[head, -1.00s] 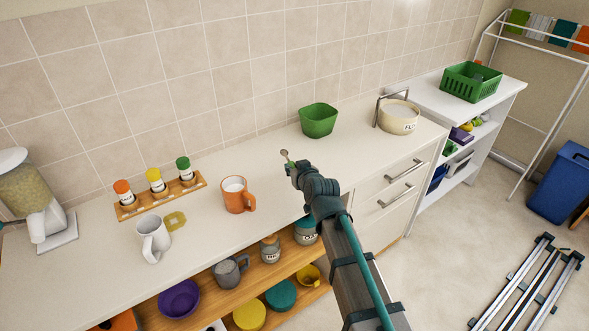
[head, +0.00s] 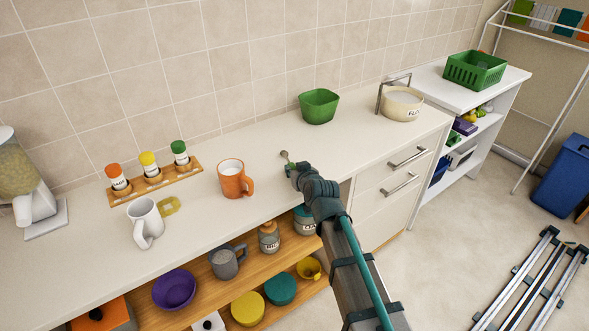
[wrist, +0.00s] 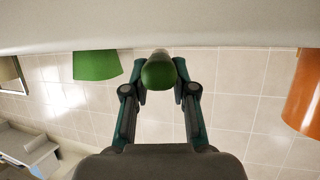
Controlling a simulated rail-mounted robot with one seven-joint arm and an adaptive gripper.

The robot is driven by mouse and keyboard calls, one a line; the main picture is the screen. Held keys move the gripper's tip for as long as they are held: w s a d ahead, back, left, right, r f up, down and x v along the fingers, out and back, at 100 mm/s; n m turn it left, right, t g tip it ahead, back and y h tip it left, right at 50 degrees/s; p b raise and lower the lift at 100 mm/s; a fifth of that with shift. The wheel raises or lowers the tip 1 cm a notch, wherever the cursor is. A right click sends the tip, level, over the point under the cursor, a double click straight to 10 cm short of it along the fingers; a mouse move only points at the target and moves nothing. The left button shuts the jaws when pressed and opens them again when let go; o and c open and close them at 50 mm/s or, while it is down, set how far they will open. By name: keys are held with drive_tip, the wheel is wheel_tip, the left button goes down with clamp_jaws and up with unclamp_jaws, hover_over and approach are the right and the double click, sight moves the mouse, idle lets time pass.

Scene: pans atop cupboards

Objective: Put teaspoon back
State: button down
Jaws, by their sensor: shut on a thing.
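My gripper (head: 295,172) is over the counter (head: 252,215), between the orange mug (head: 231,181) and the green bowl (head: 319,106). It is shut on the teaspoon (head: 285,155), whose small round end sticks out past the fingers toward the wall. In the wrist view, which looks upside down, my gripper (wrist: 158,85) has its fingers around the teaspoon's green part (wrist: 158,73). The rest of the teaspoon is mostly hidden. I cannot tell how high it is above the counter.
A spice rack (head: 155,183) and a white mug (head: 146,222) stand to the left. A cream flour pot (head: 401,104) is at the right end. Shelves below hold a purple bowl (head: 174,289) and several other vessels. The counter around my gripper is clear.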

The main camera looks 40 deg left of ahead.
drive_tip(key=shift+f, duration=0.1)
drive_tip(key=c, duration=0.9)
unclamp_jaws()
drive_tip(key=shift+o, duration=0.2)
drive_tip(key=v, duration=1.2)
drive_tip(key=shift+f, duration=0.1)
